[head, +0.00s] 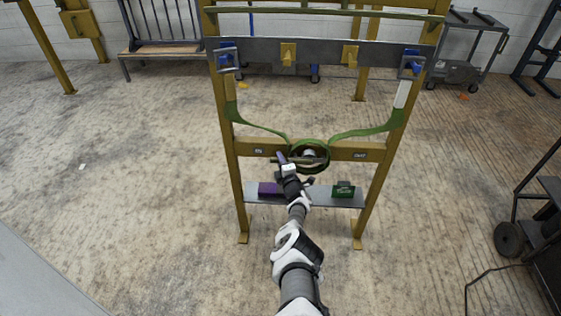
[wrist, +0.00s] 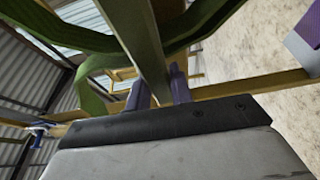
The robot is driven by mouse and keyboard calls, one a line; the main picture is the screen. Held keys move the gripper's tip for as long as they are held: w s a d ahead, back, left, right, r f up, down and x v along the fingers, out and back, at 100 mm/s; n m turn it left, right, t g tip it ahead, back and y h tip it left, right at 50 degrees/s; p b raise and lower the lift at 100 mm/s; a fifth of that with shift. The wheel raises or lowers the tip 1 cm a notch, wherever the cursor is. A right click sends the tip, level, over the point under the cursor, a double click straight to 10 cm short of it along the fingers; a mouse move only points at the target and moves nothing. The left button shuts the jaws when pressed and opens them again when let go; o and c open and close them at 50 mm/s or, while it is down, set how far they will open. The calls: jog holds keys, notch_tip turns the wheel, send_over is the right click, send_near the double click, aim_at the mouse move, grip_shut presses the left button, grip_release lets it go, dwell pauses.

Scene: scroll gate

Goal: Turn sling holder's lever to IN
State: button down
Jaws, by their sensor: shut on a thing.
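The sling holder (head: 309,155) is a round hub on the yellow crossbar, ringed by the green sling (head: 262,130). Its lever is a flat metal bar; in the head view a short piece (head: 276,160) points left from the hub. In the wrist view the lever (wrist: 138,40) runs down from the top edge to between my fingers. My gripper (head: 284,158) is just left of the hub and shut on the lever, its fingers (wrist: 160,88) on either side. My gripper hides part of the lever. Small plates left (head: 258,152) and right (head: 360,154) flank the hub; their lettering is hard to read.
A yellow frame (head: 377,190) stands ahead. Its low grey shelf (head: 315,199) holds a purple block (head: 268,188) and a green block (head: 343,190). A grey plate (head: 320,52) with blue clamps spans above.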

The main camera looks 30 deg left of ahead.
jog(key=shift+r, duration=0.1)
jog(key=c, duration=1.2)
grip_release()
jog(key=shift+c, duration=0.2)
jog(key=p+v, duration=0.6)
jog(key=v, duration=0.7)
jog(key=shift+s+d, duration=0.25)
jog(key=shift+s, duration=0.05)
